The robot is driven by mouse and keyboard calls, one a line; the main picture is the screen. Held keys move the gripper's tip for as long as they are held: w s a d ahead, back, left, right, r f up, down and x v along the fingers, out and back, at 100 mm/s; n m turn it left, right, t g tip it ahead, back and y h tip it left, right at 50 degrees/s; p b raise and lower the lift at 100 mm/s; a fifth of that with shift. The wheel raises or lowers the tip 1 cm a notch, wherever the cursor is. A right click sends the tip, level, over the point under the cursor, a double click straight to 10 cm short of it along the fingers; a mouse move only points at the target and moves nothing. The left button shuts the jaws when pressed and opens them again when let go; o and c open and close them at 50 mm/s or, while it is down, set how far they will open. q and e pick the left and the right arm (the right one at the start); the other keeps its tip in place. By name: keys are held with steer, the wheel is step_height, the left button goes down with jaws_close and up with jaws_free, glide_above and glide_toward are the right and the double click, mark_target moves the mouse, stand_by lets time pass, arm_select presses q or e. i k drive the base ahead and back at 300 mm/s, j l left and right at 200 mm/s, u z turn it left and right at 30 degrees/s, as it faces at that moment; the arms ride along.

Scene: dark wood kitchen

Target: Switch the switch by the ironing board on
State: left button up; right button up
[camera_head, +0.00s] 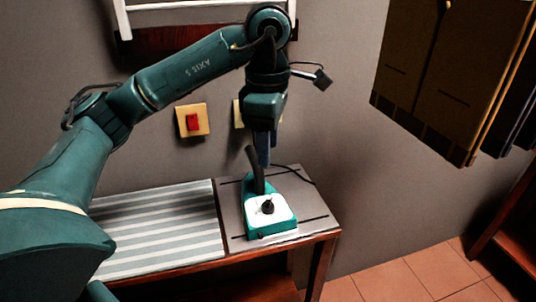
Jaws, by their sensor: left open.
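A red rocker switch (193,122) on a cream wall plate (202,111) is on the grey wall, left of my left gripper. A second cream plate (237,114) shows partly behind my left arm; its switch is hidden. The ironing board (150,235), with a grey striped cover, stands below against the wall. My left gripper (263,160) points down in front of the wall, over the teal iron (268,215). Its jaws are open, and I see nothing between them. I cannot tell whether it touches the iron's handle. My right gripper is out of view.
The iron stands on a grey panel (310,205) at the board's right end, with a dark cord behind it. Dark wall cabinets (450,75) hang at upper right. A white rack (200,5) is on the wall above. Tiled floor (400,285) is clear at lower right.

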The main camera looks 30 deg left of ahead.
mark_target(192, 118)
steer(key=k+l, duration=0.8)
steer(key=k, duration=0.05)
